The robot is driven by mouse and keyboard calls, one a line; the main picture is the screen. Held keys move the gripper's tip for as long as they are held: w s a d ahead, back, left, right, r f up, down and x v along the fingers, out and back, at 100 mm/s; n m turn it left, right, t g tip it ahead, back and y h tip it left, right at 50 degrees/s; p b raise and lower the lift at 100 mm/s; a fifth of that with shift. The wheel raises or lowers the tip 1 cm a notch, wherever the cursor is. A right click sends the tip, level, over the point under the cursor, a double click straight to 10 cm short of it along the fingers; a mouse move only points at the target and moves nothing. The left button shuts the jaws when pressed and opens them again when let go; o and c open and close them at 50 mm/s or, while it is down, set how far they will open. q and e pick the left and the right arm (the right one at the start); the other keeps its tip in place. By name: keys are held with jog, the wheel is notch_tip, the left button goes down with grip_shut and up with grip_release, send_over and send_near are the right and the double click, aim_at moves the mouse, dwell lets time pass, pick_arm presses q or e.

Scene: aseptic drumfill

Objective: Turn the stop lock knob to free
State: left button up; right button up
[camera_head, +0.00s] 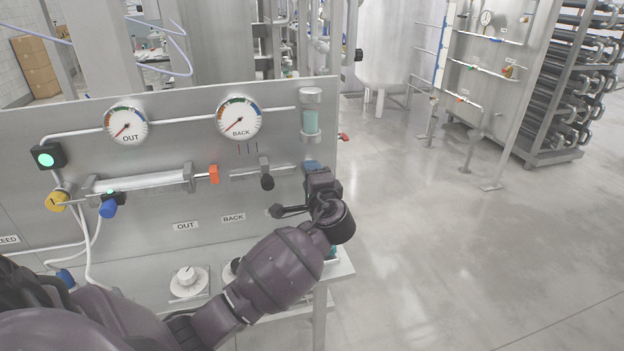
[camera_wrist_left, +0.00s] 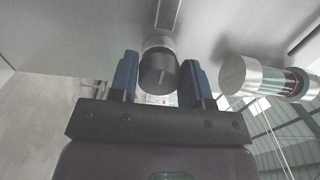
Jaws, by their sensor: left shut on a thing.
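My left gripper (camera_head: 313,166) is at the right end of the grey panel (camera_head: 160,235), just below the sight glass. In the left wrist view its two blue fingers (camera_wrist_left: 159,78) stand on either side of a dark round knob (camera_wrist_left: 158,70) with a light mark on its face and a silver collar behind it. They are shut on this knob, which appears to be the stop lock knob. In the head view my gripper hides the knob. I cannot read its setting. My right gripper is not in view.
The sight glass (camera_head: 310,117) stands close above my gripper; it also shows in the left wrist view (camera_wrist_left: 268,78). Two dial gauges (camera_head: 239,118) sit higher. The floor to the right is clear.

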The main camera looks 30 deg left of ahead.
pick_arm(q)
jog(key=shift+f, duration=0.15)
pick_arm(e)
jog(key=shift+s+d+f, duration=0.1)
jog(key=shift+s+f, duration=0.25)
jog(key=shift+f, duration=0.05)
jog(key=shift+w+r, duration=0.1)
pick_arm(q)
jog(key=o, duration=0.8)
jog(key=shift+d, duration=0.1)
jog(key=shift+o, duration=0.5)
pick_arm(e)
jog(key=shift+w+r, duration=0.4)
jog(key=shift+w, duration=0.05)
pick_arm(q)
jog(key=v, duration=1)
jog(key=shift+s+d+b, duration=0.2)
jog(key=shift+s+b, duration=0.15)
jog(key=shift+b, duration=0.05)
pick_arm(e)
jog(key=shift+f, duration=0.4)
